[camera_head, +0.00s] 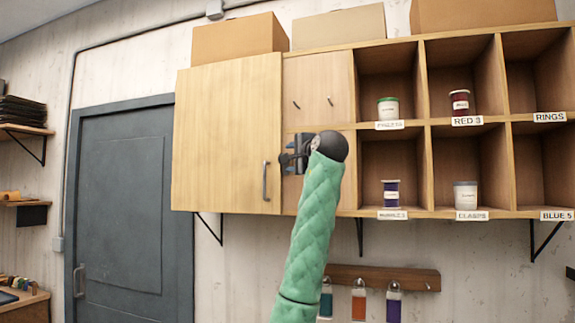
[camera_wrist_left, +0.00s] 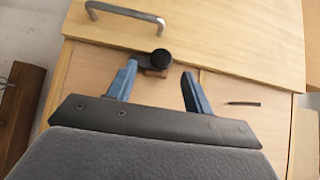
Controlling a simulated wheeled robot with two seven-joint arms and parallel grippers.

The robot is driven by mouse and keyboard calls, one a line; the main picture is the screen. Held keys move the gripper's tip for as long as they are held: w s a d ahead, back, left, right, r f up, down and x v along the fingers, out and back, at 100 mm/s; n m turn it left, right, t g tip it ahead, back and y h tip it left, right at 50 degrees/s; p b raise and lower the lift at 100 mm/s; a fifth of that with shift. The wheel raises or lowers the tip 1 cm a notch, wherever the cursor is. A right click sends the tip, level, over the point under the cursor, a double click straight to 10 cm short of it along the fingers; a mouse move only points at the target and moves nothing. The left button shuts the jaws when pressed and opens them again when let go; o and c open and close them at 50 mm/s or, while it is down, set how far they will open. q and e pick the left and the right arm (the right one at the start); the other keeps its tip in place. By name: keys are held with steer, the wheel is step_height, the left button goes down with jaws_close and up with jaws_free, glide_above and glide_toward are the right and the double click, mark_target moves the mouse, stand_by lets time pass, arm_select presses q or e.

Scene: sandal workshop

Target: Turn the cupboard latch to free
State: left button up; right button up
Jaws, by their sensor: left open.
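The cupboard door (camera_head: 225,130) is pale wood and looks closed, with a grey bar handle (camera_head: 265,181) that also shows at the top of the left wrist view (camera_wrist_left: 125,13). The latch (camera_wrist_left: 160,57) has a round black knob on a dark bar at the door's edge, by a small brown block. In the head view my gripper and wrist mostly hide it. My left gripper (camera_wrist_left: 159,69) is open, its blue fingers either side of the latch knob, which sits just beyond the tips. I cannot tell whether they touch it. My left gripper (camera_head: 293,151) is in front of the panel right of the door.
Open cubbies (camera_head: 385,75) with labels and several jars stand to the right. Cardboard boxes (camera_head: 240,38) lie on top. Two dark pegs stick out of the panel (camera_head: 315,80). A rack (camera_head: 380,278) with hanging bottles is below. A grey door (camera_head: 125,210) is at left.

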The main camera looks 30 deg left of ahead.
steer(key=shift+w+a+r, duration=0.1)
steer(key=shift+a+r, duration=0.1)
steer(key=shift+r, duration=0.6)
